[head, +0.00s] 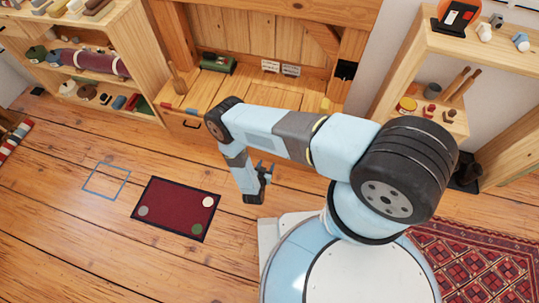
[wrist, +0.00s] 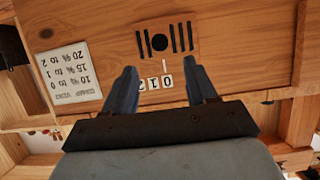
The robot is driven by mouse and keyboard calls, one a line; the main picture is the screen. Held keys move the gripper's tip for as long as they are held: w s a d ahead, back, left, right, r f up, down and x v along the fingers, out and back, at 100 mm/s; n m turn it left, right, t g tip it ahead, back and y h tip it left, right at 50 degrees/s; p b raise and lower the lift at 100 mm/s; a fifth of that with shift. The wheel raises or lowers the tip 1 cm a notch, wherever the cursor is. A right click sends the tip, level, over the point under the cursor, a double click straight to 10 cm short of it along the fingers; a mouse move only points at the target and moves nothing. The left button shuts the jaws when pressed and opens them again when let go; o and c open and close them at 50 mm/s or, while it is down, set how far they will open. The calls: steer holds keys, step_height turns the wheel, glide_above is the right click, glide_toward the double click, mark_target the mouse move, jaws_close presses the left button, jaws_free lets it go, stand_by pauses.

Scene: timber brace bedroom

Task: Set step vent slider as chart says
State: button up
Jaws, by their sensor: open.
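In the wrist view the picture is upside down. A vent (wrist: 180,38) with several dark slots is set in a wooden panel (wrist: 230,25). A round black knob (wrist: 158,42) sits among the slots. A white scale (wrist: 154,83) with inverted digits 2, 1, 0 lies beside the vent, with a short white mark (wrist: 164,65) between them. The white chart (wrist: 70,75) is headed DAMP VENT and pairs 10% to 0, 15% to 1, 20% to 2. My gripper (wrist: 158,75) is open and empty, its fingers framing the scale. It also shows in the head view (head: 265,170).
The wooden bench (head: 220,90) has a green box (head: 217,62) and two small cards (head: 270,66) at its back. Shelves (head: 140,50) stand left and a shelf unit (head: 410,55) right.

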steer(key=x, duration=1)
jaws_close()
stand_by(0.4)
